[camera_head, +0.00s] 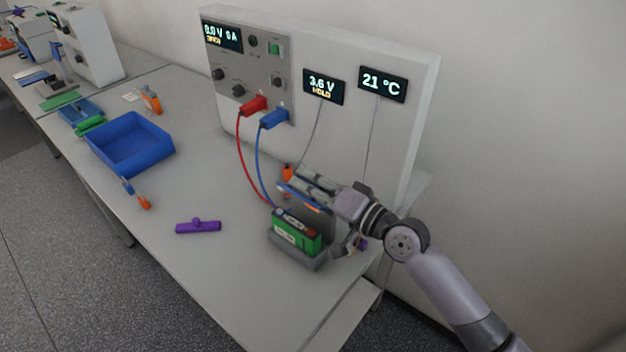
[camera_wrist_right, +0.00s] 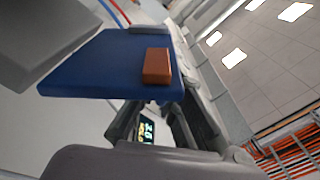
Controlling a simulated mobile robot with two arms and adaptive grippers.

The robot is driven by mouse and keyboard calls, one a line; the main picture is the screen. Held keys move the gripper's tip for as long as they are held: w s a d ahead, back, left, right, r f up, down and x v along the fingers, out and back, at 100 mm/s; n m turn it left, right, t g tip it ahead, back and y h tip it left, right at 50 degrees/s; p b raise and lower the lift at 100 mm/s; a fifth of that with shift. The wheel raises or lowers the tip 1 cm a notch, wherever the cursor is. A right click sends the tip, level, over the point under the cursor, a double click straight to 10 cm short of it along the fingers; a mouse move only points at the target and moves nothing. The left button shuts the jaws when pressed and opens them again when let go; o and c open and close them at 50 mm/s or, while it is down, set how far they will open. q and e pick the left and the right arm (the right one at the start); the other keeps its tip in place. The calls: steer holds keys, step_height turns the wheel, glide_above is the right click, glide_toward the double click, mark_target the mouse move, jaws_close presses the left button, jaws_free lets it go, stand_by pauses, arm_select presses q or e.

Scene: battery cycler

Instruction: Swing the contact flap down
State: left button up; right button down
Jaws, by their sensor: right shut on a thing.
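The contact flap (camera_head: 296,197) is a blue plate standing raised behind the green battery (camera_head: 297,232), which sits in a grey cradle (camera_head: 300,260). In the right wrist view the blue plate (camera_wrist_right: 105,68) fills the upper left, with a copper-coloured block (camera_wrist_right: 157,66) on its face. My right gripper (camera_head: 318,184) reaches in from the right and is shut on the flap. Its fingers partly cover the flap in the head view, and the exact grip is hard to see. My left gripper is in neither view.
The cycler panel (camera_head: 410,130) stands behind, with red (camera_head: 254,105) and blue (camera_head: 273,119) plugs and cables running down to the cradle. A purple tool (camera_head: 198,226) and a blue tray (camera_head: 112,160) lie to the left.

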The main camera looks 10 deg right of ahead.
mark_target(277, 182)
steer(key=n, duration=0.1)
steer(key=s+a+f+n, duration=0.1)
steer(key=n, duration=0.1)
steer(key=a+n+b, duration=0.1)
steer(key=shift+s+f+n, duration=0.25)
steer(key=shift+s+n, duration=0.1)
steer(key=shift+n, duration=0.05)
steer(key=n, duration=0.1)
steer(key=a+f+n, duration=0.1)
steer(key=n, duration=0.1)
steer(key=shift+s+f, duration=0.2)
steer(key=shift+s, duration=0.2)
steer(key=shift+s+a+f+n+b, duration=0.15)
steer(key=shift+f+n+b, duration=0.1)
steer(key=shift+n, duration=0.25)
steer(key=shift+a+f+n+b, duration=0.1)
steer(key=shift+f+n, duration=0.15)
steer(key=shift+n, duration=0.25)
steer(key=shift+f, duration=0.1)
steer(key=c, duration=1.7)
jaws_free()
steer(key=shift+s+d, duration=0.1)
steer(key=shift+s, duration=0.05)
steer(key=v, duration=1.1)
steer(key=shift+s+d, duration=0.2)
steer(key=shift+d, duration=0.1)
